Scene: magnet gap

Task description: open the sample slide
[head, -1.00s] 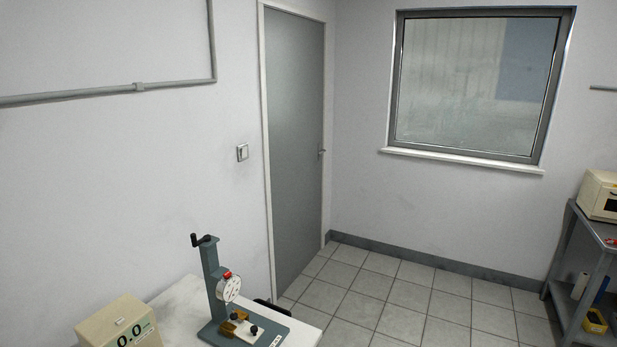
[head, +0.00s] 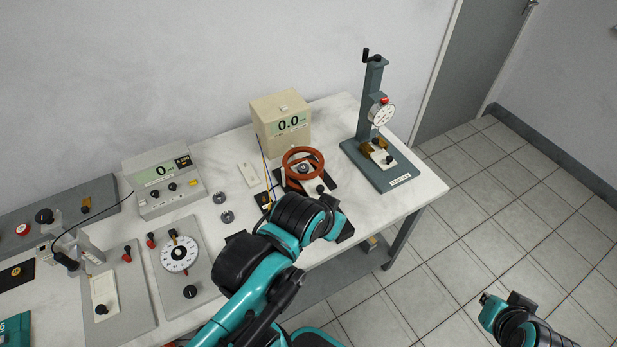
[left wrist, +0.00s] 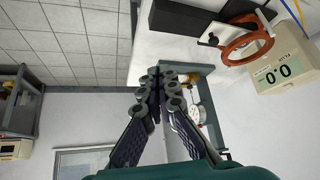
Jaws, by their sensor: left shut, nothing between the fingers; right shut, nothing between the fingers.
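I cannot tell for sure which part is the sample slide. A pale plate with a black knob (head: 315,187) lies by a copper-coloured ring (head: 302,162) at the bench's middle right; the ring also shows in the left wrist view (left wrist: 248,47). My right gripper (head: 490,299) is shut and empty, low at the right, beyond the bench.
A beige meter reading 0.0 (head: 281,123) stands behind the ring. The white bench top (head: 420,187) ends at the right; open tiled floor (head: 480,215) lies beyond.

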